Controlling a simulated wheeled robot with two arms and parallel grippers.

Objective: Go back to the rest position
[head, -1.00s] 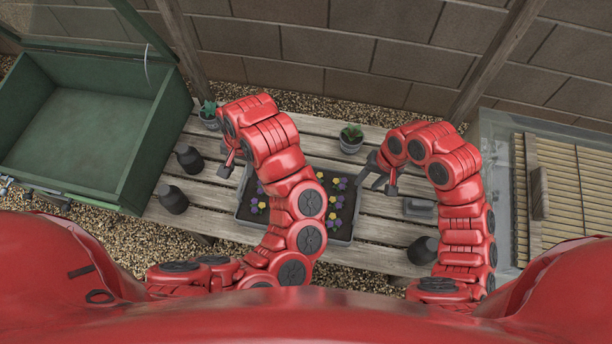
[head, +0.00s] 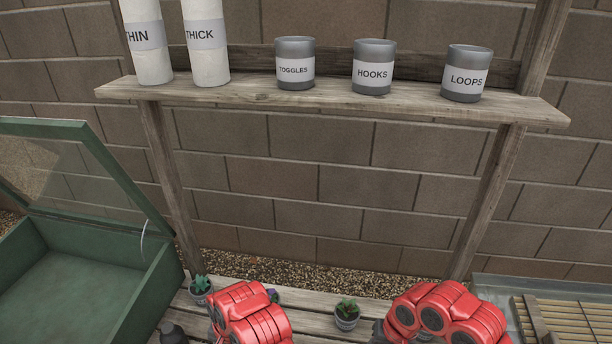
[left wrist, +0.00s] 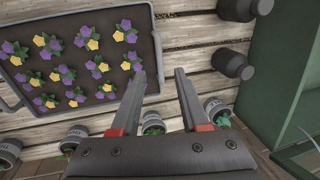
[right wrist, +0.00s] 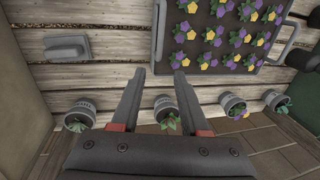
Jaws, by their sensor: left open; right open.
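My left gripper (left wrist: 160,88) is open and empty in the left wrist view, above the slatted bench. Its fingers point towards the bench beside a dark tray (left wrist: 148,50) of purple and yellow flowers. My right gripper (right wrist: 158,80) is open and empty in the right wrist view, also above the bench, with the same tray at its upper right. In the head view only the upper parts of both my arms show at the bottom edge, and the fingertips are out of sight there.
A shelf (head: 330,98) holds white rolls and grey tins, TOGGLES (head: 295,68), HOOKS (head: 373,70) and LOOPS (head: 466,75). A green cold frame (head: 75,285) stands open at left. Small potted plants (head: 346,314) stand on the bench. Black bottles (left wrist: 233,62) and a grey float-like tool (right wrist: 66,47) lie near.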

